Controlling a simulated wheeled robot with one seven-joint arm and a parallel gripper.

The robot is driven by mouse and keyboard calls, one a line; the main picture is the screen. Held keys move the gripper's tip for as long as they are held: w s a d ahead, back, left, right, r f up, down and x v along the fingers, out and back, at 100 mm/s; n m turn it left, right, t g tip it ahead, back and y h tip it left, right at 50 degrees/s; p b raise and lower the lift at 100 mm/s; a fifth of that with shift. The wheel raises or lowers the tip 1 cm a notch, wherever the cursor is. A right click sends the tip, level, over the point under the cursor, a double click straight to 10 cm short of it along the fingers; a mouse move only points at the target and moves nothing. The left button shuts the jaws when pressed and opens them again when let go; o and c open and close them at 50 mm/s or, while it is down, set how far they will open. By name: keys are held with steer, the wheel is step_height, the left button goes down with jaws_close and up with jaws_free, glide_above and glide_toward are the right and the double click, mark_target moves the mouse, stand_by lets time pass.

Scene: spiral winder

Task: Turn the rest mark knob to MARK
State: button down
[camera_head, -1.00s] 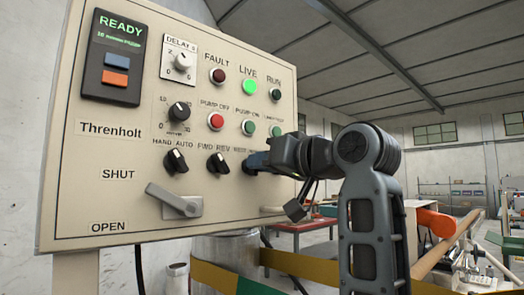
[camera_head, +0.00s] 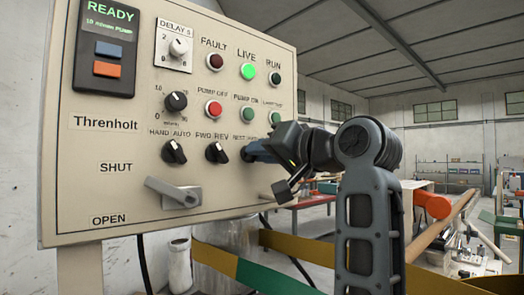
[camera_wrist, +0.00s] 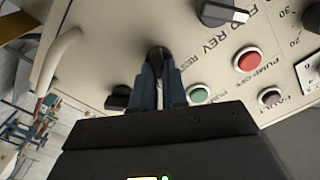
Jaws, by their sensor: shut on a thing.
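The rest mark knob (camera_wrist: 157,52) is a dark knob on the cream panel, below the right end of the label row. In the wrist view its top shows between my fingertips. My gripper (camera_head: 252,151) is shut on it, with blue-grey fingers reaching the panel from the right. The fingers also show in the wrist view (camera_wrist: 160,75). In the head view my gripper hides most of the knob and part of its label, so I cannot tell where its pointer stands.
The FWD/REV knob (camera_head: 217,152) sits close to the left of my fingers. The green pump on button (camera_head: 248,115) and another green button (camera_head: 274,117) are just above. A grey lever (camera_head: 174,193) is at the lower left. Yellow-green barriers (camera_head: 300,247) stand below.

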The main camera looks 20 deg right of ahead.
steer(key=c, duration=1.2)
jaws_free()
steer(key=shift+o, duration=0.2)
steer(key=b+v, duration=0.1)
steer(key=v, duration=0.6)
steer(key=shift+s, duration=0.35)
steer(key=shift+d, duration=0.1)
